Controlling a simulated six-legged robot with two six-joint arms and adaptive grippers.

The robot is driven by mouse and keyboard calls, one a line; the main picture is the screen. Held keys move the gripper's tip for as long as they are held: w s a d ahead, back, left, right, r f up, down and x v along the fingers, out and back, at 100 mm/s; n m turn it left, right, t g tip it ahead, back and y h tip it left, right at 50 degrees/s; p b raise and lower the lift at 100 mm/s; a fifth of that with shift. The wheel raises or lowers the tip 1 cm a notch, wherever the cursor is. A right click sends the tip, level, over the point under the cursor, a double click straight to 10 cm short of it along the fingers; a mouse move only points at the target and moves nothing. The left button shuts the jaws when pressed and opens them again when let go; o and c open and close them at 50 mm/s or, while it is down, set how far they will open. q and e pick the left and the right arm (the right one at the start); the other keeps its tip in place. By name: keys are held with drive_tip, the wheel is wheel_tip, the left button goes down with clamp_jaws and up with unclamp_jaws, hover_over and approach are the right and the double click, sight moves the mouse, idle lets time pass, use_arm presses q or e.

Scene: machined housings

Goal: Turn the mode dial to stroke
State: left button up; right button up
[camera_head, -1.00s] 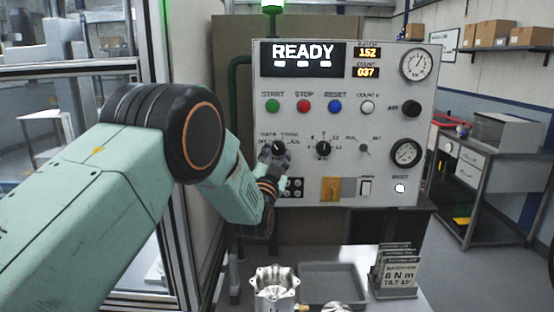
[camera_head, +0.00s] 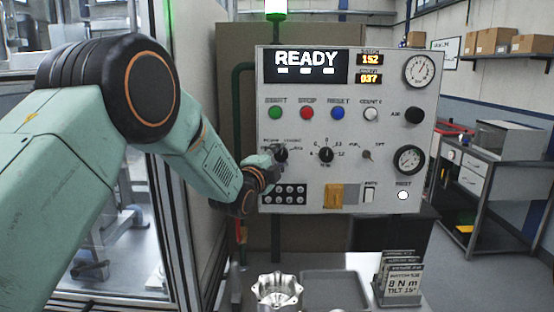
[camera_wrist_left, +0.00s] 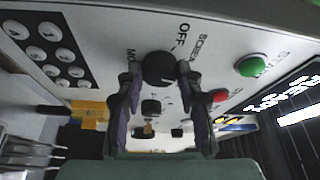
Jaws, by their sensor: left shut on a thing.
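The mode dial (camera_head: 281,153) is a black round knob at the left of the control panel's lower row of knobs. My left gripper (camera_head: 274,158) reaches it from the lower left and partly covers it. In the left wrist view the dial (camera_wrist_left: 158,68) sits between the two dark fingertips (camera_wrist_left: 158,78), and the gripper is shut on it. Printed words around it include OFF and part of a word starting SCREW. The dial's pointer is not clear, so I cannot tell its setting. My right gripper is not in view.
The grey panel (camera_head: 390,135) also carries a second black knob (camera_head: 326,154), a row of coloured buttons, gauges and a READY display (camera_head: 306,60). Below are a machined housing (camera_head: 277,290), a grey tray (camera_head: 335,288) and a card holder (camera_head: 399,280).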

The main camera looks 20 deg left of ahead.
use_arm(q)
drive_tip(key=shift+d+r+m, duration=0.1)
drive_tip(key=shift+r+m, duration=0.05)
drive_tip(key=shift+m, duration=0.55)
drive_tip(key=shift+g, duration=0.3)
drive_tip(key=o, duration=1.2)
drive_tip(key=shift+s+d, duration=0.1)
drive_tip(key=shift+d, duration=0.15)
drive_tip(key=shift+c, duration=0.2)
drive_tip(key=shift+a, duration=0.35)
drive_tip(key=shift+s, duration=0.2)
drive_tip(key=s+a, duration=0.1)
drive_tip(key=s, duration=1)
drive_tip(key=shift+s, duration=0.25)
